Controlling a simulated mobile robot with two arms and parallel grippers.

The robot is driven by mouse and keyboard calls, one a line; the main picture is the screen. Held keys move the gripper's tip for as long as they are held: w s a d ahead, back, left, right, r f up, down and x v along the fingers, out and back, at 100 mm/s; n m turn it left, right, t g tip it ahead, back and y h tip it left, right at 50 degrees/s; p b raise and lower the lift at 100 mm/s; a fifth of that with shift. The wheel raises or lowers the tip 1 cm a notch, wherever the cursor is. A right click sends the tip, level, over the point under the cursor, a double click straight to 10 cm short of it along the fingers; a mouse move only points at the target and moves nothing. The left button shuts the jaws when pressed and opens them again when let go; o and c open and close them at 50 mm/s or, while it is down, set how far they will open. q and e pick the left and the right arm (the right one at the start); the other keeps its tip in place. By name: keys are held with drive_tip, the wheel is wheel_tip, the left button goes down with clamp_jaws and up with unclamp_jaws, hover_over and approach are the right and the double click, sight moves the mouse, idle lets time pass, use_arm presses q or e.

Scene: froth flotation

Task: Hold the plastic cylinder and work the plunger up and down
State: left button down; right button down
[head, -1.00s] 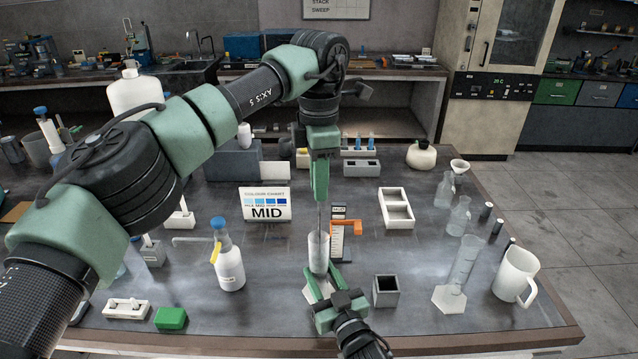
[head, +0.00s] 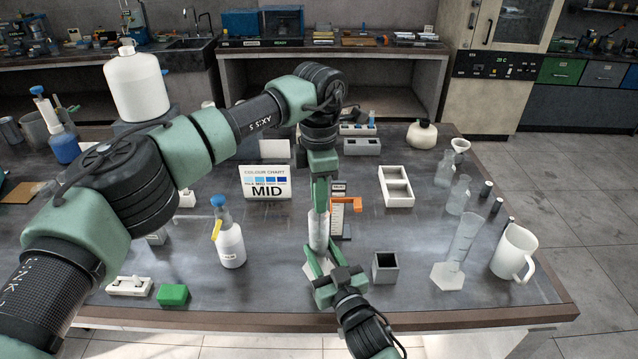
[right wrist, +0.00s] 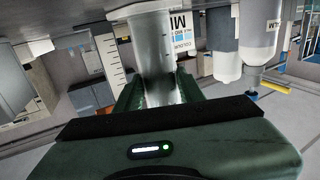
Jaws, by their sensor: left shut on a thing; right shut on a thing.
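The clear plastic cylinder (head: 319,231) stands upright near the front middle of the bench. My right gripper (head: 320,258) comes from the front and is shut around its lower part. The right wrist view also shows the cylinder (right wrist: 158,55) between the two green fingers. My left gripper (head: 320,192) is straight above the cylinder, pointing down, with its fingertips close to the cylinder's top. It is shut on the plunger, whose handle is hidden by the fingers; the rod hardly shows. A pale hexagonal foot (head: 318,272) shows at the cylinder's base.
A stand with an orange arm (head: 346,205) is close behind the cylinder at right. A grey square pot (head: 385,267) stands right of my right gripper. A white wash bottle (head: 230,245) stands left. A colour chart (head: 265,182) reads MID behind.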

use_arm(q)
drive_tip(key=shift+f, duration=0.35)
drive_tip(key=shift+r, duration=0.15)
drive_tip(key=shift+r, duration=4.8)
drive_tip(key=shift+f, duration=4.95)
drive_tip(key=c, duration=1.2)
unclamp_jaws()
drive_tip(key=shift+c, duration=0.2)
